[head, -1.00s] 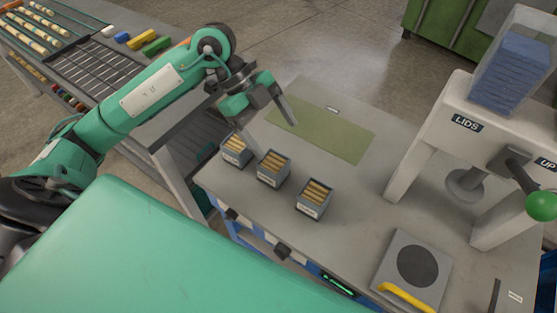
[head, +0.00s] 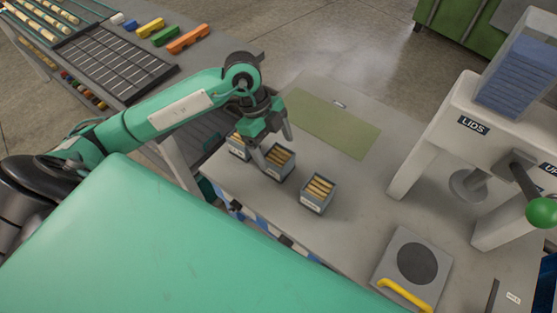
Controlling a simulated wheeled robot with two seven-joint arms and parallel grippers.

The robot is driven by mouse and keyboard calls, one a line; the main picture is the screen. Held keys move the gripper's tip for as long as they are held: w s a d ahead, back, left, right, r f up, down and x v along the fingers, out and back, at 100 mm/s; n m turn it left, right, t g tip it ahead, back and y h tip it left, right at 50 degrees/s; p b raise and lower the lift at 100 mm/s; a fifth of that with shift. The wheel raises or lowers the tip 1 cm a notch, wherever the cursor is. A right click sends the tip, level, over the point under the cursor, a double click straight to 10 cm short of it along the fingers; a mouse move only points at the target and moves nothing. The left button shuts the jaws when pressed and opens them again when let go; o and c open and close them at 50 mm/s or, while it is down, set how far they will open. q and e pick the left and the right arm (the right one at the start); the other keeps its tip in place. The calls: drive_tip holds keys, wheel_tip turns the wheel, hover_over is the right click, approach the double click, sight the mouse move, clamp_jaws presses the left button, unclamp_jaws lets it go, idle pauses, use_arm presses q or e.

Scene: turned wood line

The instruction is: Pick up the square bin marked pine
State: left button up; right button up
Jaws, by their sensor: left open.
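Three small grey square bins holding light wooden pieces stand in a row on the grey table. They are the left bin (head: 237,152), the middle bin (head: 273,172) and the right bin (head: 313,207). Each front label is too small to read, so I cannot tell which is marked pine. My left gripper (head: 275,153) points down, open, over the middle bin. One finger shows before the bin's left side and the other beyond its back; I cannot tell if they touch it. My left gripper and arm partly hide the left bin. My right gripper is not in view.
A white press marked LIDS (head: 440,130) with a green-knobbed lever stands at the right. A plate with a dark disc (head: 417,263) and yellow handle is at front right. A side table holds a black rack (head: 115,62) and coloured blocks.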

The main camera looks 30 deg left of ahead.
sight(278, 155)
use_arm(q)
drive_tip(key=shift+p+x, duration=0.3)
drive_tip(key=shift+x, duration=1.5)
drive_tip(key=shift+w, duration=0.1)
drive_tip(key=c, duration=1.1)
drive_tip(key=shift+c, duration=0.2)
wheel_tip(278, 155, up, 20)
drive_tip(key=b, duration=0.1)
